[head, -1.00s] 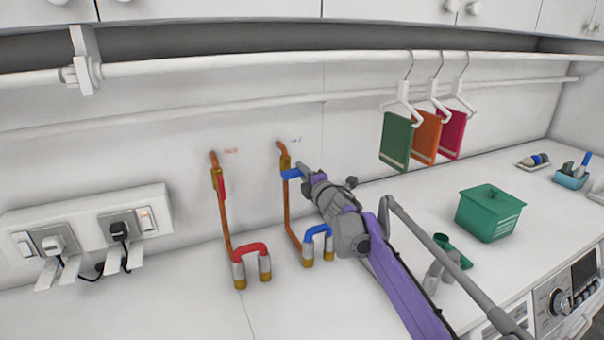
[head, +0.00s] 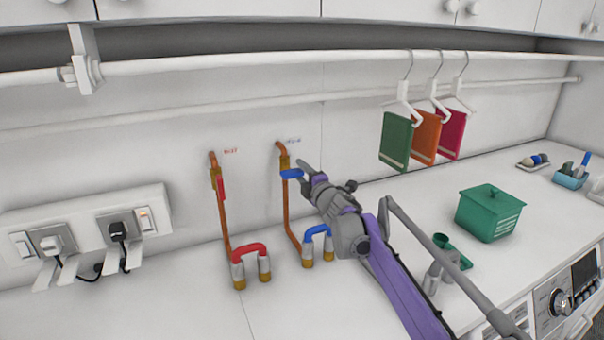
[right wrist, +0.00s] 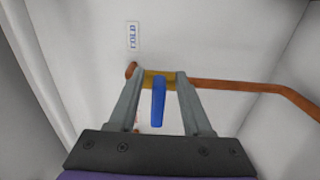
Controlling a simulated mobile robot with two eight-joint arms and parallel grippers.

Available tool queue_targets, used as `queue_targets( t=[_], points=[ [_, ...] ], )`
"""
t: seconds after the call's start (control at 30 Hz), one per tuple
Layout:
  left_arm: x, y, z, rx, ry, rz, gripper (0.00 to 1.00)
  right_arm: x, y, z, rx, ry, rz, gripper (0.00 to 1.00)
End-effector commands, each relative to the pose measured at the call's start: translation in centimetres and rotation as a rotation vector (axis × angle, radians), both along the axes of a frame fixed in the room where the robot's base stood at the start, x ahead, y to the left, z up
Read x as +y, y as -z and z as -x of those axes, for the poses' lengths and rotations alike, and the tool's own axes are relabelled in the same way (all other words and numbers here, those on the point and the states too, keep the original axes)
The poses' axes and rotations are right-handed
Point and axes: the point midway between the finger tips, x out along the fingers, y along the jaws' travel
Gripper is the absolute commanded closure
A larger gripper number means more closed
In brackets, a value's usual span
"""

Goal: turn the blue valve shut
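The blue valve lever (head: 291,174) sits on a brass valve body (head: 285,162) on the right copper pipe at the wall. The lever points sideways to the right, across the upright pipe. My right gripper (head: 304,174) is at the lever's right end. In the right wrist view the blue lever (right wrist: 158,102) lies between the two fingers of my right gripper (right wrist: 159,76), with a gap on each side, so the gripper is open. A "COLD" label (right wrist: 133,36) is on the wall by the pipe. My left gripper is not in view.
A red valve lever (head: 221,188) hangs along the left copper pipe. Red (head: 249,248) and blue (head: 317,232) hose bends stand below. A socket panel (head: 85,230) is at left. Hangers with cloths (head: 397,138) and a green box (head: 489,214) are at right.

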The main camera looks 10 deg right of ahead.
Motion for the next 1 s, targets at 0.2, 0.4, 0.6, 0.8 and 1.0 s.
queue_targets(
  t=[0.2, 0.4, 0.6, 0.8, 1.0],
  points=[
    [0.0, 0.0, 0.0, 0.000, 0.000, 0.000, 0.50, 0.0, 0.0, 0.0, 0.000, 0.000, 0.001, 0.50],
    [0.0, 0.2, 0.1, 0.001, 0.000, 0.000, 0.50, -0.2, 0.0, 1.0, 0.000, 0.001, 0.001, 0.50],
    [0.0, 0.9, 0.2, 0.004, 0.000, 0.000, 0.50, -0.9, 0.1, 4.4, 0.000, 0.000, 0.001, 0.50],
    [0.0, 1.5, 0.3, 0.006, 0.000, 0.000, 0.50, -1.6, 0.1, 8.1, 0.000, 0.002, 0.001, 0.50],
    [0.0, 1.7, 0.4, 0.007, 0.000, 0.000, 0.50, -2.0, 0.0, 10.2, 0.000, 0.000, 0.001, 0.50]
  ],
)
